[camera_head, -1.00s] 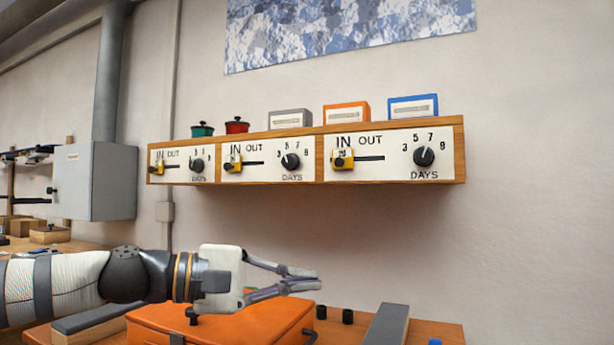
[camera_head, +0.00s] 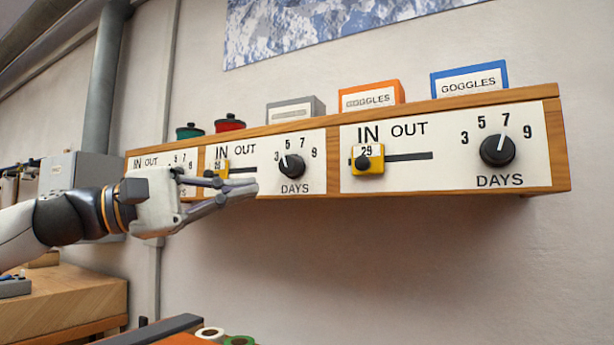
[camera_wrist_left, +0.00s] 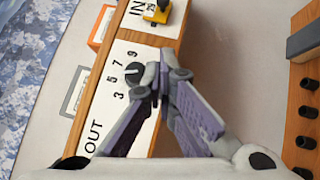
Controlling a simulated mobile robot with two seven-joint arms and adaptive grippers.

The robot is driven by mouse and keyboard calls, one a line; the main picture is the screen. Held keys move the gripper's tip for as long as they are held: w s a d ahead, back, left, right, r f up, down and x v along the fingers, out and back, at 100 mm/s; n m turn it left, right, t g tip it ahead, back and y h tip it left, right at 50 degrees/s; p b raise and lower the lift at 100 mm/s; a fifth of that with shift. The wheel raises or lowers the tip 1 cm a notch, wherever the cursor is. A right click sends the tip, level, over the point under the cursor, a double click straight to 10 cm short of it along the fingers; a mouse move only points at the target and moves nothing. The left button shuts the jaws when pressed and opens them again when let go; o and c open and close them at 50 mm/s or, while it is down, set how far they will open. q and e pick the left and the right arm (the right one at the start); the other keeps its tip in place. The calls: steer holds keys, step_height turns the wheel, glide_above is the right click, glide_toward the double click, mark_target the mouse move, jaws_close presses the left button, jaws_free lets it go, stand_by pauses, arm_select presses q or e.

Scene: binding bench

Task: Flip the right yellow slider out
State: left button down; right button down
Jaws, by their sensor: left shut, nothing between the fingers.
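The right yellow slider (camera_head: 367,160), with a black knob and the number 29, sits at the left end of its slot (camera_head: 410,156), under IN on the right panel (camera_head: 450,135). It also shows at the top of the left wrist view (camera_wrist_left: 158,12). My left gripper (camera_head: 252,187) is shut and empty in front of the middle panel, to the left of the right slider and apart from it. The middle slider (camera_head: 216,172) is also under IN, partly hidden by my fingers. My right gripper is out of view.
Dials stand beside the sliders, the right one (camera_head: 497,149) and the middle one (camera_head: 291,166). The left panel (camera_head: 150,160) is partly covered by my gripper. Boxes, including a blue one (camera_head: 468,80), and small pots stand on top. The wall below the panels is clear.

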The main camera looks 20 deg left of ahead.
arm_select(q)
glide_toward(349, 167)
steer(key=shift+w+d, duration=0.3)
steer(key=shift+w, duration=0.3)
steer(key=shift+w+d, duration=0.3)
steer(key=shift+w, duration=0.25)
steer(key=d, duration=0.1)
steer(key=d+r+p, duration=0.1)
steer(key=d, duration=0.1)
steer(key=shift+s+d, duration=0.1)
steer(key=shift+d, duration=0.55)
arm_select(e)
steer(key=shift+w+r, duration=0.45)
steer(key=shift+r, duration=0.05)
